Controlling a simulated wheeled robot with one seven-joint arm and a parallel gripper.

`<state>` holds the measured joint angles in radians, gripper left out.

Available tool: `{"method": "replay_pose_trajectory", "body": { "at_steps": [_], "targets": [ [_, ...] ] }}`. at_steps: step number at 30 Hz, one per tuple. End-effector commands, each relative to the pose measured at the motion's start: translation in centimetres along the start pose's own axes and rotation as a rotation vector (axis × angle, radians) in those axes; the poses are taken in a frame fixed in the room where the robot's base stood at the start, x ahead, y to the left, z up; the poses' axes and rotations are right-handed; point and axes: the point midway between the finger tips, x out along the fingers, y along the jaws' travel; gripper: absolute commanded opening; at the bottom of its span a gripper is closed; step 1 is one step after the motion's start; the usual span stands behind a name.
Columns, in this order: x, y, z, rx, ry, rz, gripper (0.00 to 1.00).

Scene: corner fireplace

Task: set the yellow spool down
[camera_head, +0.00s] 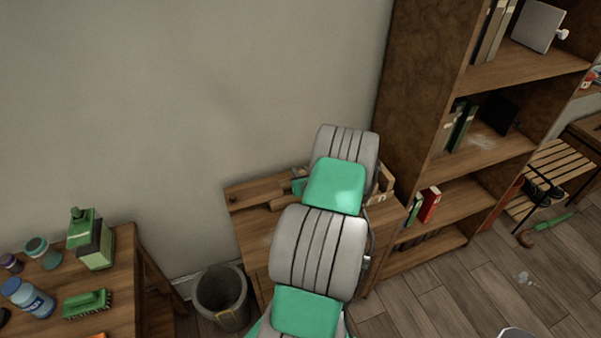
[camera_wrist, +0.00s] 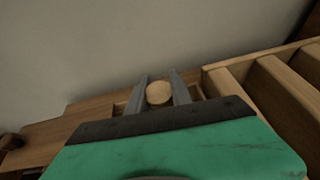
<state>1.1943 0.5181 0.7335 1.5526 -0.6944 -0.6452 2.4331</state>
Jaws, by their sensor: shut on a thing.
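My gripper (camera_wrist: 159,82) is shut on a round, pale tan-yellow thing, seen end-on between the two grey fingers in the wrist view; I take it to be the yellow spool (camera_wrist: 158,93). The fingers are over a wooden table (camera_wrist: 85,117), which also shows in the head view (camera_head: 251,234). I cannot tell whether the spool touches the surface under it. In the head view my own arm hides the spool and the fingers.
A wooden box with dividers (camera_wrist: 236,84) stands close right of my fingers. A dark brown thing (camera_wrist: 12,141) lies at the table's left. A wall is behind. A bin (camera_head: 221,297) and a bookshelf (camera_head: 425,100) flank the table.

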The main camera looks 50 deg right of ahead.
Motion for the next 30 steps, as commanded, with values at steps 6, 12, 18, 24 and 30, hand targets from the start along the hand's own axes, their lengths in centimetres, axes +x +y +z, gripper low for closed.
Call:
{"method": "replay_pose_trajectory", "body": {
  "at_steps": [6,12,18,24,30],
  "targets": [
    [0.2,0.0,-0.6,0.000,0.001,0.000,0.00],
    [0.4,0.0,-1.2,0.000,0.002,0.000,0.00],
    [0.4,0.1,-1.4,0.001,0.005,0.001,0.31],
    [0.4,0.0,-1.6,0.002,0.009,-0.001,0.48],
    [0.3,-0.2,-1.8,0.003,0.012,-0.004,0.48]
  ]
}}
